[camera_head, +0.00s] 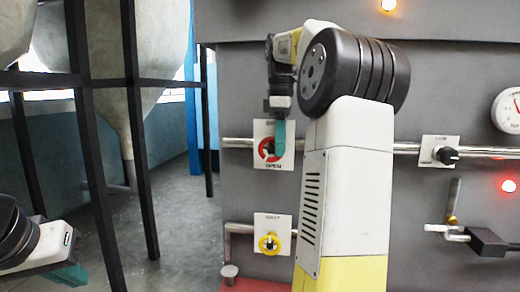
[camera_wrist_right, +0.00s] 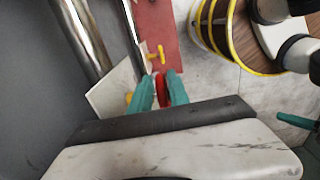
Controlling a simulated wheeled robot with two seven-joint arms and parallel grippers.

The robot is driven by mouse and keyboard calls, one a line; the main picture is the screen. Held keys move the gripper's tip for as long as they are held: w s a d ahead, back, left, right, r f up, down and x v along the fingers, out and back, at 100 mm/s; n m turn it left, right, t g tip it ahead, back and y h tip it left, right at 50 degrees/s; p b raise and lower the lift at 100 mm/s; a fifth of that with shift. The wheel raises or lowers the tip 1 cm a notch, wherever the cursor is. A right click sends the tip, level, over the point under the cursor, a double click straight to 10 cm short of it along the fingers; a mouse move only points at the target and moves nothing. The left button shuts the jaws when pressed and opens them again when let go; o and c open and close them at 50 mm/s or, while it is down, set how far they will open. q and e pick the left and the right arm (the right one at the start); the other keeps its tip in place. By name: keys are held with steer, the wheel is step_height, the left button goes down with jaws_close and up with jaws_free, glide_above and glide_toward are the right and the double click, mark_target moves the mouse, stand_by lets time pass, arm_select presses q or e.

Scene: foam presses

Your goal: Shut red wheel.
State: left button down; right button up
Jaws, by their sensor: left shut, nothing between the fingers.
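In the right wrist view, the red wheel (camera_wrist_right: 160,90) lies between the two fingers of my right gripper (camera_wrist_right: 160,84). The fingers are apart; whether they press on the wheel is unclear. My left gripper (camera_head: 70,275) is shut and empty at the lower left, away from the panel.
A yellow wheel (camera_head: 268,244) on its own plate sits below. A black knob (camera_head: 446,155), a gauge (camera_head: 508,108) and a lever valve (camera_head: 455,232) are at the right. Dark posts (camera_head: 95,150) stand at the left. Floor (camera_head: 180,215) between them and the panel is clear.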

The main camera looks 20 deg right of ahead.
steer(key=shift+f, duration=0.65)
jaws_close()
